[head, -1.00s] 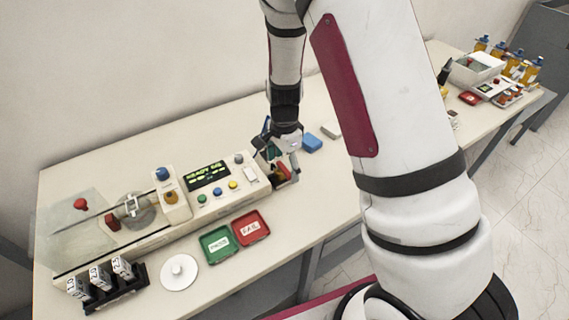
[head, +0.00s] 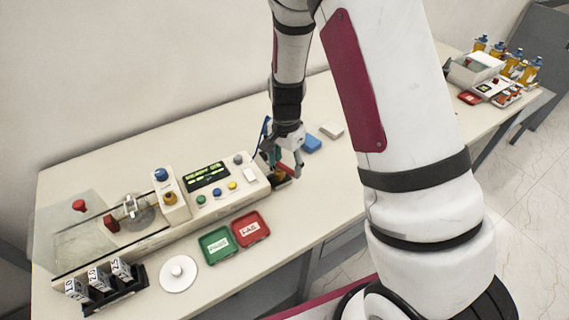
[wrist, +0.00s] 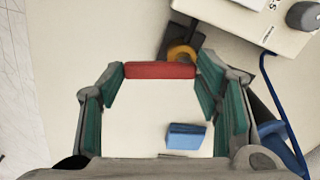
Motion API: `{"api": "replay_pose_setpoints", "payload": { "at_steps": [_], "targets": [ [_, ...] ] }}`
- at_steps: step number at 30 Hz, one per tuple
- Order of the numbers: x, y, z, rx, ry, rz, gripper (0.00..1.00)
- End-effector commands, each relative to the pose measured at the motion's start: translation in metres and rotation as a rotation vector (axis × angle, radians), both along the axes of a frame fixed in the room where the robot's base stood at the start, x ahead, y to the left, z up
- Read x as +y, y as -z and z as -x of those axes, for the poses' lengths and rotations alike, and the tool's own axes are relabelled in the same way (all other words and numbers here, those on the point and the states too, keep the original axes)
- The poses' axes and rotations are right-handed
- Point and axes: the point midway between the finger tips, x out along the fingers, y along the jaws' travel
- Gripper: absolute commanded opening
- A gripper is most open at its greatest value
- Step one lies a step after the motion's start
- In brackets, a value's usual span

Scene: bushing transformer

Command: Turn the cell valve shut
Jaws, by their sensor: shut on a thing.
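The cell valve at the right end of the test machine has a red handle (wrist: 160,70) and a brass-yellow body (wrist: 182,52) on a dark mount. In the wrist view the red handle lies crosswise between the green-padded fingertips of my gripper (wrist: 161,72), touching both. My gripper is shut on this handle. In the head view my gripper (head: 284,163) is over the machine's right end, and the yellow valve body (head: 279,178) shows just below it. The fingers partly hide the handle there.
The machine's lit display (head: 206,174) and coloured buttons are left of the valve. A green tray (head: 205,259) and red tray (head: 266,238) lie in front. A blue block (head: 313,144) lies behind to the right. A blue hose (wrist: 275,95) runs close beside my gripper.

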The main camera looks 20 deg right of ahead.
Motion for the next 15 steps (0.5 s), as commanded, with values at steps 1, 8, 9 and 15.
{"api": "replay_pose_setpoints", "payload": {
  "at_steps": [1, 8, 9, 15],
  "targets": [
    [-0.0014, 0.0004, -0.0007, 0.000, -0.045, -0.001, 0.30],
    [-0.0059, 0.0006, -0.0042, 0.001, -0.264, 0.000, 0.30],
    [-0.0066, 0.0006, -0.0049, 0.000, -0.302, -0.001, 0.30],
    [-0.0092, 0.0005, -0.0089, 0.000, -0.493, -0.001, 0.30]
  ]
}}
